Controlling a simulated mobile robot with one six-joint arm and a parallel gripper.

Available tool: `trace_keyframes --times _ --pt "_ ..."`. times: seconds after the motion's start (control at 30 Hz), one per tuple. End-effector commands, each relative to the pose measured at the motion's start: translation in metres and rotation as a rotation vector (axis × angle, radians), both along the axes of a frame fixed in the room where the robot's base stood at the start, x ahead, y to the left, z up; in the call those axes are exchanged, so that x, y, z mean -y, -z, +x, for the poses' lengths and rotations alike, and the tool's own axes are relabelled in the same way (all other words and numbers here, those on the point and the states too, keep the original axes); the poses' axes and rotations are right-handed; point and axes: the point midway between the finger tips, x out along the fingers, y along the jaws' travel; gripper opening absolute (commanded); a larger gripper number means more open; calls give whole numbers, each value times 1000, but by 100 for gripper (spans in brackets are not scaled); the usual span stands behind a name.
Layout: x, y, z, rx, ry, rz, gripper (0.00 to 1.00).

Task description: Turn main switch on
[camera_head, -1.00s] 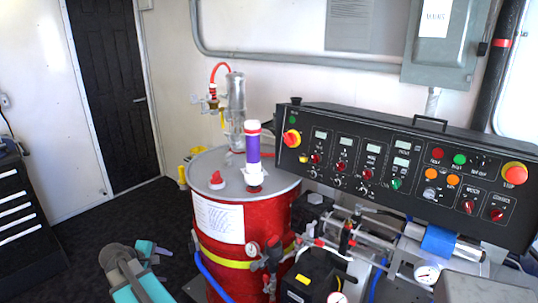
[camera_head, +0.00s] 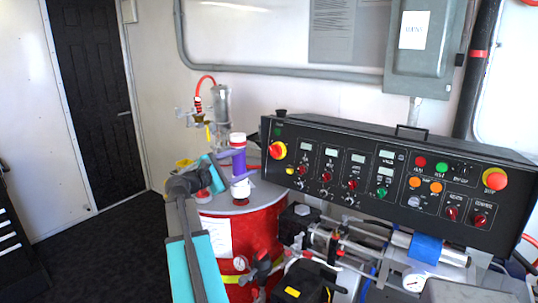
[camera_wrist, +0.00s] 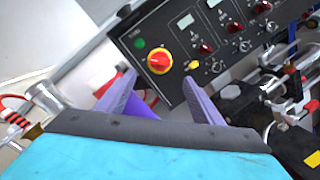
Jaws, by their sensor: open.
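The main switch (camera_head: 277,150), a red rotary knob on a yellow plate, is at the left end of the black control panel. In the wrist view the knob (camera_wrist: 159,62) shows between and beyond my fingertips, with a clear gap to them. My gripper (camera_head: 244,164) is open, its purple fingers left of the switch in the head view. In the wrist view my gripper (camera_wrist: 160,79) points at the panel's left end. Nothing is held between the fingers.
A white and purple tube (camera_head: 239,188) stands on the red drum (camera_head: 262,228), close to my fingers in the picture. A green lamp (camera_wrist: 139,43) is beside the switch. Pipes and valves (camera_head: 330,240) fill the space below the panel (camera_head: 400,165).

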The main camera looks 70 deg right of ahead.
Motion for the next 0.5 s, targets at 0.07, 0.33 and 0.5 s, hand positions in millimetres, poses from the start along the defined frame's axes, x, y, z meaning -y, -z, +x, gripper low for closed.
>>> trace_keyframes --times 0.07,0.33,0.5 --pt "1 -2 -2 -6 3 -3 61" --pt "1 -1 -1 -3 2 -2 61" --pt "5 -2 -3 -3 2 -2 61"
